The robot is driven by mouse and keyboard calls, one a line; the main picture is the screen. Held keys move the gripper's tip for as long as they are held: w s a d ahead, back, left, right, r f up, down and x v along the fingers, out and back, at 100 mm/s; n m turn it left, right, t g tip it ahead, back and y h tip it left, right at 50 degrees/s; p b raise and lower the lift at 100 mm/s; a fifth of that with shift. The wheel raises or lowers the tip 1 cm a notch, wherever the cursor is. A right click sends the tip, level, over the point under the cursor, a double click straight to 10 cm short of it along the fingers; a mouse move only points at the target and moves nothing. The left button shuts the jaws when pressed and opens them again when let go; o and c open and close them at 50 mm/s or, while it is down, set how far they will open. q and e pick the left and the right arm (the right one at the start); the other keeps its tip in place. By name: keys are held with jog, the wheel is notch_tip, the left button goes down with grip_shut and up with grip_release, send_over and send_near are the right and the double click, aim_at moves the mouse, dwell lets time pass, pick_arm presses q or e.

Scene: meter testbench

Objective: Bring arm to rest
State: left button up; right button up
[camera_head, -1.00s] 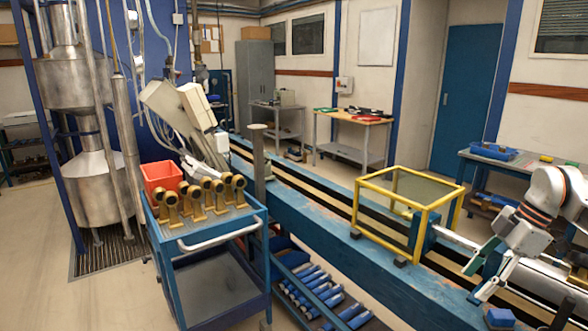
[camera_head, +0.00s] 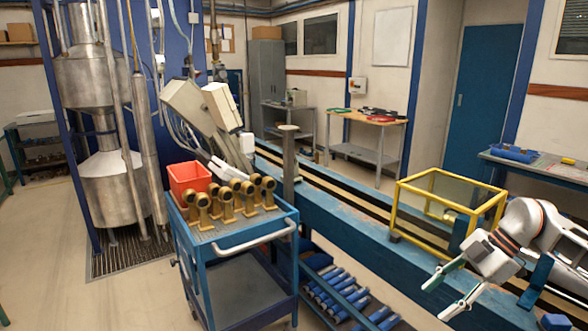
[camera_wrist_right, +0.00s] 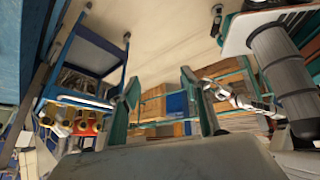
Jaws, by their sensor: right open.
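My right arm comes in from the right edge of the head view. Its gripper (camera_head: 440,299) is open and empty, with two pale fingers with green parts spread apart. It hangs in front of the blue bench rail (camera_head: 340,215), left of and below its own wrist, and appears apart from the rail. In the right wrist view the two fingers (camera_wrist_right: 160,97) stand apart with nothing between them.
A yellow frame (camera_head: 398,215) stands on the rail behind my right gripper. A blue trolley (camera_head: 240,238) carries brass fittings (camera_head: 232,197) and a red bin (camera_head: 188,178) at left centre. Blue cylinders (camera_head: 335,290) lie on a low shelf. Floor at the lower left is clear.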

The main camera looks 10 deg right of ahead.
jog(key=s+a+f+t+y, duration=0.15)
jog(key=a+t+y, duration=0.3)
jog(key=a, duration=0.85)
jog(key=a+f+t+y, duration=0.3)
jog(key=a+t+y, duration=0.15)
jog(key=a, duration=0.85)
jog(key=s+d+f+m+t+h, duration=0.1)
jog(key=s+d+f+m+h, duration=0.1)
jog(key=f, duration=0.5)
jog(key=s+d+f+m+h, duration=0.2)
jog(key=s+f+m+h, duration=0.3)
jog(key=f+m+h, duration=0.1)
jog(key=s+d+f+m+t+h, duration=0.1)
jog(key=s+f+m+h, duration=0.3)
jog(key=f, duration=0.4)
jog(key=shift+s+d+m+t+h, duration=0.3)
jog(key=shift+d+m, duration=0.2)
jog(key=shift+d, duration=0.4)
jog(key=s+f+g, duration=0.1)
jog(key=s+f, duration=0.1)
jog(key=s, duration=0.1)
jog(key=s+f+g+h, duration=0.1)
jog(key=s+f, duration=0.2)
jog(key=shift+s+d+f+m, duration=0.1)
jog(key=shift+m, duration=0.2)
jog(key=shift+c, duration=0.5)
